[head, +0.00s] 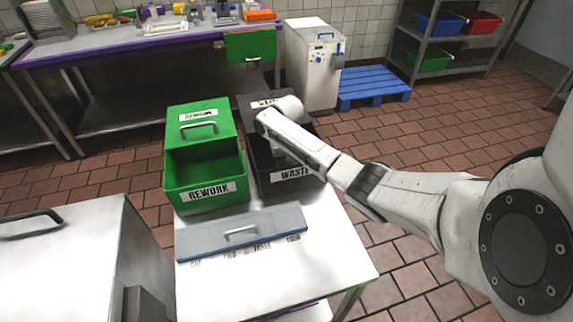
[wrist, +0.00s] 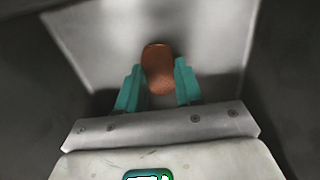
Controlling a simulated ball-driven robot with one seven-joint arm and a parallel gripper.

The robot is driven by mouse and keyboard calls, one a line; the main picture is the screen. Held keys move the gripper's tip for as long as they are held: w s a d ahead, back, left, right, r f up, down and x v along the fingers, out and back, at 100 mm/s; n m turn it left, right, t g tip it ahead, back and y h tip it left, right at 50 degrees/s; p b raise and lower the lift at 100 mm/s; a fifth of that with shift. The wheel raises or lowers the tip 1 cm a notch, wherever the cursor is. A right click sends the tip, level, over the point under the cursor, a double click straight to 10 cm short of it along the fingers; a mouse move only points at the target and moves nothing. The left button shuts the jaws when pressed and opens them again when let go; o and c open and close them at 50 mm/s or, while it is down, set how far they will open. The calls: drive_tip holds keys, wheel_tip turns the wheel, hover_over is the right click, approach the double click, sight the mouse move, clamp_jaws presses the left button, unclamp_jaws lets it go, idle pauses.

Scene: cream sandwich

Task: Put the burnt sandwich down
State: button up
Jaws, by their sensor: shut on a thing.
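The burnt sandwich (wrist: 158,66) is a brown, rounded piece between the teal fingers of my gripper (wrist: 158,84) in the wrist view. The gripper is shut on it. In the head view my arm reaches into the dark bin marked WASTE (head: 262,182), and only a bit of teal of the gripper (head: 279,157) shows there. The sandwich is hidden in the head view. In the wrist view dark walls surround the fingers, with a pale surface beyond the sandwich. I cannot tell whether the sandwich touches that surface.
A green REWORK bin (head: 208,202) stands left of the waste bin on a white table (head: 335,258). A grey-blue box with a handle (head: 243,231) lies in front. A steel counter (head: 110,45) and blue pallet (head: 372,84) are behind.

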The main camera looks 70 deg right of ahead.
drive_tip(key=shift+f, duration=0.2)
drive_tip(key=shift+f, duration=0.15)
drive_tip(key=o, duration=1)
wheel_tip(320, 180, up, 12)
drive_tip(key=shift+r+b, duration=0.25)
drive_tip(key=shift+b, duration=0.15)
